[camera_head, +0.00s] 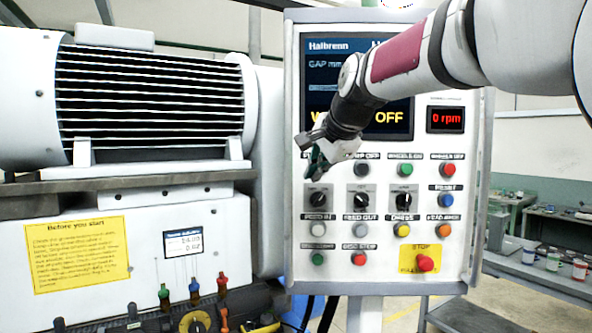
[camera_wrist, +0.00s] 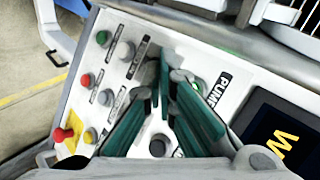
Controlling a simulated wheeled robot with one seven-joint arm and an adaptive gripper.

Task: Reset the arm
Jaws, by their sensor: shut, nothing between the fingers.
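My gripper (camera_head: 315,158) is in front of the upper left of the control panel (camera_head: 348,278) in the head view. In the wrist view its green fingers (camera_wrist: 168,78) are shut with nothing between them, tips over the panel face. My arm reaches in from the upper right, across the panel's screen (camera_head: 392,123), which reads partly "OFF". A red readout (camera_head: 445,119) shows 0 rpm. The gripper and arm hide the panel's top left button and part of the screen. I cannot tell whether the fingertips touch the panel.
Several buttons and black knobs (camera_head: 361,199) cover the panel, with a red stop button (camera_head: 425,263) at lower right. A ribbed motor (camera_head: 150,95) and a yellow notice (camera_head: 77,254) are at left. A bench with jars (camera_head: 553,261) stands at right. Open floor shows beyond.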

